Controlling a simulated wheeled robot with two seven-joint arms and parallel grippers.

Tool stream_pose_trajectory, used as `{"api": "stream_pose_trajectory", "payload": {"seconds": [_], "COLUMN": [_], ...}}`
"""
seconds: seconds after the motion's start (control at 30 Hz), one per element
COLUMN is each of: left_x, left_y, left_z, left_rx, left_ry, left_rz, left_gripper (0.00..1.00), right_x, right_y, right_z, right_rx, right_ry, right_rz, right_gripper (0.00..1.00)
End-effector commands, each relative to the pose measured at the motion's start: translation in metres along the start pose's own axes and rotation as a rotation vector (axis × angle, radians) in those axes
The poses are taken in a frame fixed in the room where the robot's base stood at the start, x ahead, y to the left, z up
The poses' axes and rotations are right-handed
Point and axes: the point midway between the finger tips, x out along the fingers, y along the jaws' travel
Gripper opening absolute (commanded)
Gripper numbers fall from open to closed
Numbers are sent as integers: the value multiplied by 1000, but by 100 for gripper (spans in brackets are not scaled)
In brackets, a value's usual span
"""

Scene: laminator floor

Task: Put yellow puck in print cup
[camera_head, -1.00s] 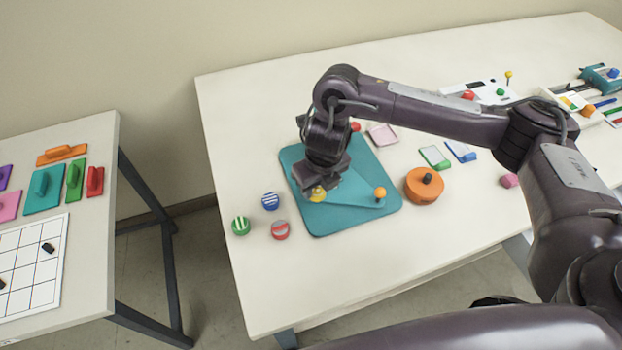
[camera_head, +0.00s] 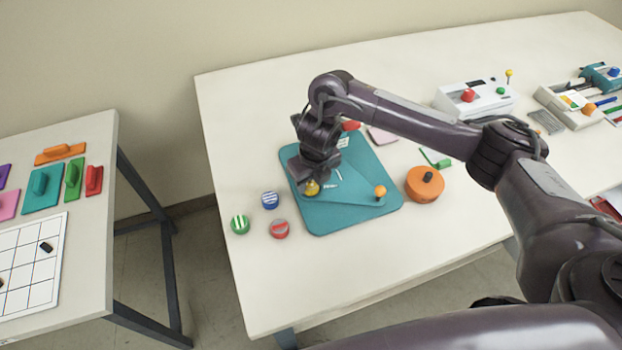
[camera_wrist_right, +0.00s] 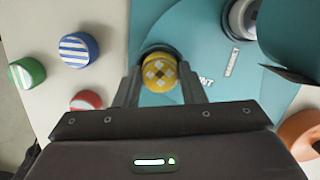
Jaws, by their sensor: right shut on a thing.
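The yellow puck (camera_wrist_right: 159,72), with a white diamond pattern, is between the fingers of my right gripper (camera_wrist_right: 160,90) in the right wrist view. The gripper is shut on it. In the head view the puck (camera_head: 312,188) shows below the right gripper (camera_head: 311,182), over the left part of the teal board (camera_head: 345,218). A dark round rim (camera_wrist_right: 152,49) shows just behind the puck, beside partly hidden lettering ending in "NT"; it looks like the print cup. I cannot tell whether the puck is inside it or above it. My left gripper is not in view.
Striped blue (camera_head: 270,200), green (camera_head: 240,224) and red (camera_head: 279,229) pucks stand left of the board. An orange-knobbed lever (camera_head: 380,192) lies on the board. An orange round block (camera_head: 424,186) stands to its right. The table front is clear.

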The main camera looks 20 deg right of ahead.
Motion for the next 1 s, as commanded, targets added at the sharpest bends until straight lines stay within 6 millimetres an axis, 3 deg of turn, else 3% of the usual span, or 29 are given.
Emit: {"api": "stream_pose_trajectory", "payload": {"seconds": [0.03,0.2,0.57,1.0], "left_x": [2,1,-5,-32], "left_y": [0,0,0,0], "left_z": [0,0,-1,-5], "left_rx": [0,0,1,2], "left_ry": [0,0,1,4], "left_rz": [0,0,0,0], "left_gripper": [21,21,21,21], "right_x": [2,1,-7,-95], "right_y": [0,0,0,-1], "right_z": [0,0,1,2], "right_rx": [0,0,-1,-2], "right_ry": [0,0,-2,-4], "right_rz": [0,0,0,-3], "right_gripper": [39,58,58,58]}}
